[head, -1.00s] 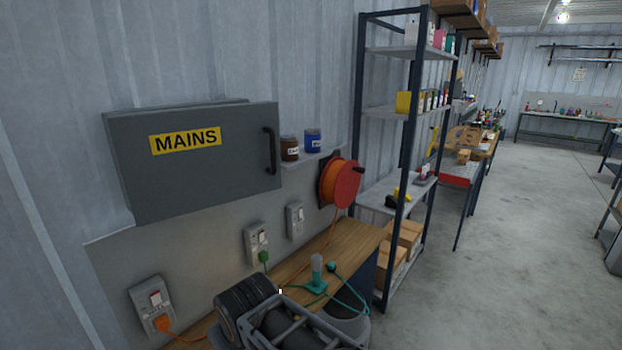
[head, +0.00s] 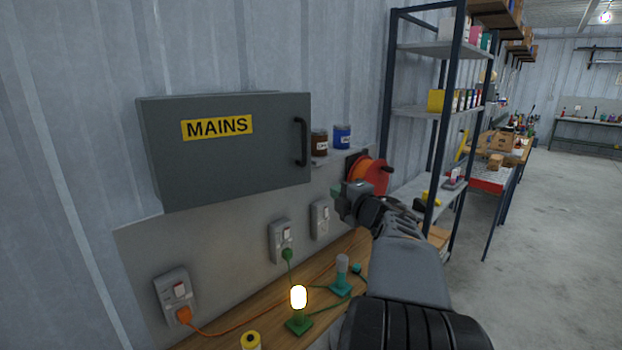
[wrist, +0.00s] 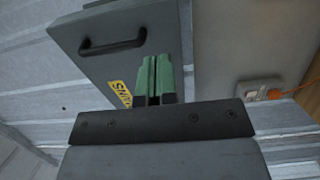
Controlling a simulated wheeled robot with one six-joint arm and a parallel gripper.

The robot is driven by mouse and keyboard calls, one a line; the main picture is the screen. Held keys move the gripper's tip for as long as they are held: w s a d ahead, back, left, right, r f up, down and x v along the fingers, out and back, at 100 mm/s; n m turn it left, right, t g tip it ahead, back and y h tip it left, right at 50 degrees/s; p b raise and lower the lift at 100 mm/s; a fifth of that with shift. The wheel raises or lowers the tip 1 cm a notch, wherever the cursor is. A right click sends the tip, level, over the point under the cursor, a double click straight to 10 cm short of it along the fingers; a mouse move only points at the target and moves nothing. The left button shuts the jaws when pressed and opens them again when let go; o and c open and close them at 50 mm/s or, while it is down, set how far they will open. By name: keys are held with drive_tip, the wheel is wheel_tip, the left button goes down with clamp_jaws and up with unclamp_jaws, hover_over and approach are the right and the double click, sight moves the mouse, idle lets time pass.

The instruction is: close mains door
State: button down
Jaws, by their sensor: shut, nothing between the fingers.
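The mains cabinet's grey door (head: 225,160) hangs on the wall at the left of the head view, with a yellow MAINS label (head: 217,127) and a black handle (head: 301,142) on its right side. The door lies close to the cabinet body; I cannot tell whether a small gap is left. My gripper (head: 338,192) is to the right of and below the door's lower right corner, apart from the handle. In the wrist view its green fingers (wrist: 154,78) are together and empty, in front of the door (wrist: 130,62), and the handle (wrist: 112,44) shows beyond them.
Two jars (head: 342,137) stand on a small shelf right of the door. A red-orange cable reel (head: 372,175) is just behind my gripper. Sockets (head: 282,240) sit on the wall below. A lit lamp (head: 299,298) stands on the wooden bench. A shelf rack (head: 440,111) stands to the right.

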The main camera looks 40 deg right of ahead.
sight(307, 173)
drive_tip(key=w+p, duration=0.1)
drive_tip(key=w, duration=0.3)
drive_tip(key=w+p, duration=0.1)
drive_tip(key=w, duration=0.3)
drive_tip(key=w+d+p, duration=0.1)
drive_tip(key=w, duration=0.4)
drive_tip(key=shift+w+p, duration=0.1)
drive_tip(key=shift+p, duration=0.25)
